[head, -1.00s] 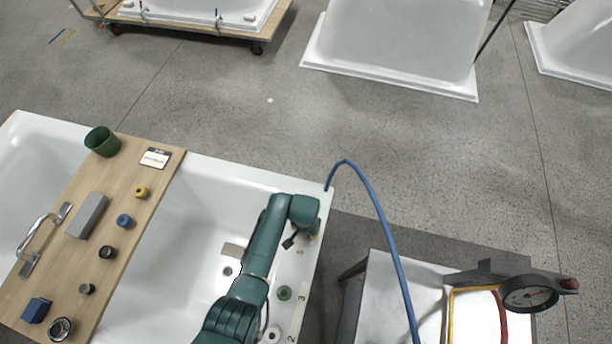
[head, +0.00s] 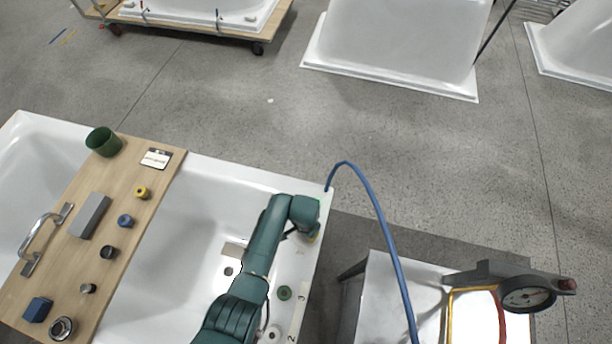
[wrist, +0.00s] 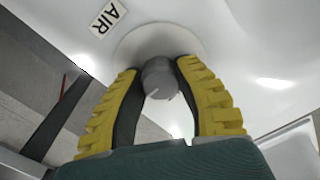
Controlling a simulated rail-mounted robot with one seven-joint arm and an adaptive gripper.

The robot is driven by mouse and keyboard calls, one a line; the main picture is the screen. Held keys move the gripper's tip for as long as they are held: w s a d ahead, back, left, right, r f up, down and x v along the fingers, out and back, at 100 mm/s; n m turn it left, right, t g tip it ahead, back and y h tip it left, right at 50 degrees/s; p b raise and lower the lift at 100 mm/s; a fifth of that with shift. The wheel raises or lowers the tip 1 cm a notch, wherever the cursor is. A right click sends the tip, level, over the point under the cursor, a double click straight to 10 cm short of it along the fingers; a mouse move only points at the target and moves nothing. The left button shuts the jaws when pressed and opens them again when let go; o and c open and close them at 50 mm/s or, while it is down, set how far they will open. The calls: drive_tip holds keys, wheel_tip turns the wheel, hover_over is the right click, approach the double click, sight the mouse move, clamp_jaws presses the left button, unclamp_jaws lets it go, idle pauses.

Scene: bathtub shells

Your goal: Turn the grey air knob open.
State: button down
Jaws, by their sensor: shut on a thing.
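The grey air knob (wrist: 160,80) sits between the yellow-and-black fingers of my gripper (wrist: 158,88) in the wrist view. The fingers are closed on it from both sides. The knob stands on a round white base (wrist: 150,38) on the white tub rim, with a black-on-white AIR label (wrist: 107,17) beside it. In the head view my gripper (head: 313,237) is at the far right corner of the tub, and the knob is hidden there by my arm.
A wooden board (head: 127,215) across the tub (head: 205,195) carries several small parts and a green cup (head: 103,141). A blue hose (head: 380,215) rises right of my gripper. A green round fitting (head: 284,293) is on the rim.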

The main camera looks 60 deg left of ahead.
drive_tip(key=shift+s+f, duration=0.1)
drive_tip(key=shift+s, duration=0.05)
drive_tip(key=c, duration=0.7)
unclamp_jaws()
drive_tip(key=shift+o, duration=0.2)
drive_tip(key=shift+r, duration=0.2)
drive_tip(key=shift+r, duration=0.4)
wheel_tip(320, 180, up, 11)
